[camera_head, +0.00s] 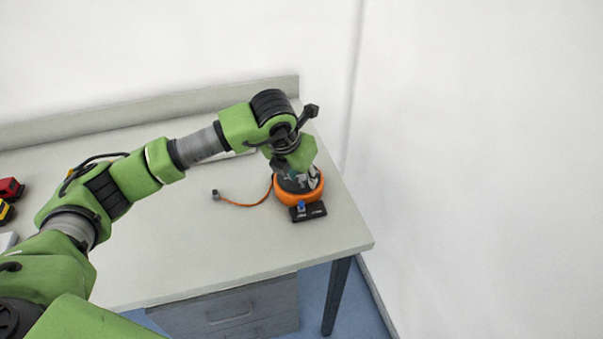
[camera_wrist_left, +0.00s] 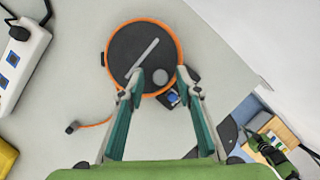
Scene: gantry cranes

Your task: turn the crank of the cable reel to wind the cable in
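The cable reel (camera_head: 284,198) stands near the right end of the table, a dark drum with orange cable around it. In the left wrist view the reel (camera_wrist_left: 117,46) shows its round dark top with a grey crank bar (camera_wrist_left: 147,55) and a round grey knob (camera_wrist_left: 160,76). A short orange cable end with a dark plug (camera_head: 216,194) lies on the table left of the reel. My left gripper (camera_head: 298,180) points down over the reel; its fingers (camera_wrist_left: 161,86) are apart, with the knob seen between their tips. Contact cannot be told. My right gripper is not seen.
A black box with a blue switch (camera_head: 308,212) sits against the front of the reel. A white power strip (camera_wrist_left: 22,58) lies to the side. Red and yellow items (camera_head: 9,190) are at the far left. The table's (camera_head: 200,252) front middle is clear.

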